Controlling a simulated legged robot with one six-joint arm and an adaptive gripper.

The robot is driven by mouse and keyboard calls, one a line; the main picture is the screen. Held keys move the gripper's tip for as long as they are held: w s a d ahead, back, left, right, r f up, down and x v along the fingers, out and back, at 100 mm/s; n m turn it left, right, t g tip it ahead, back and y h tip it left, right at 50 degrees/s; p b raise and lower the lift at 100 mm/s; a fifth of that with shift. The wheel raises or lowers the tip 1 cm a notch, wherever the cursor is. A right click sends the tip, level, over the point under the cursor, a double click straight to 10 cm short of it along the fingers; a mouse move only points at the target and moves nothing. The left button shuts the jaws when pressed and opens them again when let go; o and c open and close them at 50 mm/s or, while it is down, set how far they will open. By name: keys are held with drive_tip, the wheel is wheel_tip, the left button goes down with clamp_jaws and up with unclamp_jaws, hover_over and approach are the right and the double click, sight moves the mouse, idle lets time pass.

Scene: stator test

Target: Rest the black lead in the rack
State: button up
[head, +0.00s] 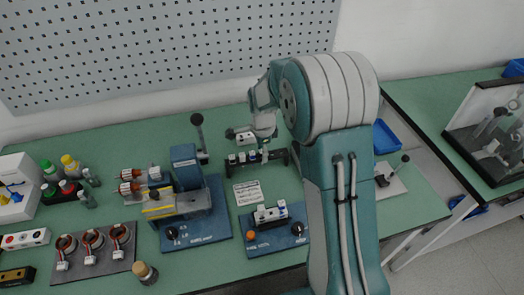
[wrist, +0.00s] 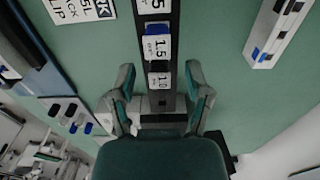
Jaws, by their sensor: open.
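The rack (head: 270,162) appears to be the dark bar with white labelled pieces at the back of the green bench, in the head view. In the wrist view its dark bar (wrist: 179,12) runs down from the top, with white tags reading 1.5 and 1.0. My gripper (wrist: 161,78) is open, its two fingers apart on either side of the bar's near end. In the head view my gripper (head: 262,130) is small above the rack and partly merged with the arm. I cannot pick out the black lead with certainty in either view.
A blue board with a clamp fixture (head: 205,222) stands left of a smaller blue board (head: 275,238). A printed card (head: 248,192) lies in front of the rack. Three ring-shaped parts (head: 92,240) sit on a dark plate at left. A white block (wrist: 277,32) shows at upper right.

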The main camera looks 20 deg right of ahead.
wheel_tip(320, 180, up, 12)
idle(0.5)
drive_tip(key=shift+f, duration=0.1)
idle(0.5)
drive_tip(key=s+r+n+t, duration=0.3)
drive_tip(key=s+r+n, duration=0.65)
drive_tip(key=s, duration=0.45)
drive_tip(key=s+n+t, duration=0.2)
drive_tip(key=s+n, duration=0.6)
drive_tip(key=s, duration=0.5)
drive_tip(key=shift+s+f+t, duration=0.3)
drive_tip(key=shift+f, duration=0.05)
